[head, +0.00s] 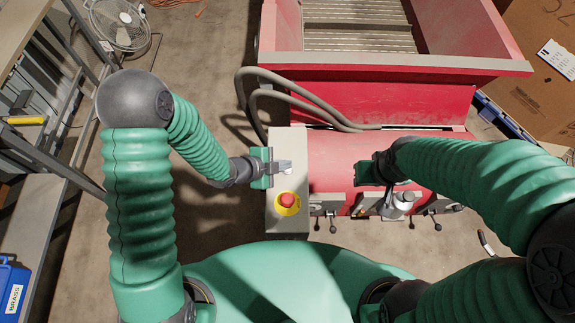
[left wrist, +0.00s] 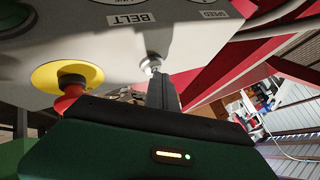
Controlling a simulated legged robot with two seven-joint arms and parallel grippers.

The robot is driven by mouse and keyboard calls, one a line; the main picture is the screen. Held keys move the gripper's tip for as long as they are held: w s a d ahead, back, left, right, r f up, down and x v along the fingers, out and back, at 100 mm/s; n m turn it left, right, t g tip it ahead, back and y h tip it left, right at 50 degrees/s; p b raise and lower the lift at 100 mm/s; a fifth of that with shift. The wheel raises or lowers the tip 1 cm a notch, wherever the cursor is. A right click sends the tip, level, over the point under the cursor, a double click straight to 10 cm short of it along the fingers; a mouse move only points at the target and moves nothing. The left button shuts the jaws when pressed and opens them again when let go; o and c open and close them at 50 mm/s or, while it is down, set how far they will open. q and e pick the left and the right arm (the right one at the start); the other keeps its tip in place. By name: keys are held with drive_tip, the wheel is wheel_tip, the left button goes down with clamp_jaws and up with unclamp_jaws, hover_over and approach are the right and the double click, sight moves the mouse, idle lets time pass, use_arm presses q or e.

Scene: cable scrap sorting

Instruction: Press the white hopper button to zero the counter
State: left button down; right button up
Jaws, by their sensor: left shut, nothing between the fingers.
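The grey control box (head: 288,225) stands at the left side of the red hopper machine. A small white button (head: 288,171) is on its top, partly covered by my left gripper (head: 287,165). The left gripper is shut and empty, with its fingertips over or right beside the button. In the left wrist view, the pale round button (left wrist: 151,65) sits on the panel right at the tip of the shut fingers (left wrist: 160,85). I cannot tell whether they touch. My right gripper (head: 362,173) is over the red machine front, and its fingers are not clear.
A red emergency stop (head: 288,199) on a yellow base sits close below the left gripper. Levers (head: 436,220) line the machine's front edge. Grey hoses (head: 300,97) run behind the box. A blue BRASS bin (head: 13,288) and fan (head: 119,24) are at left.

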use_arm(q)
drive_tip(key=shift+r+p, duration=0.3)
drive_tip(key=shift+r, duration=0.3)
wheel_tip(320, 180, up, 5)
drive_tip(key=p, duration=0.4)
drive_tip(key=shift+r, duration=0.1)
idle(0.4)
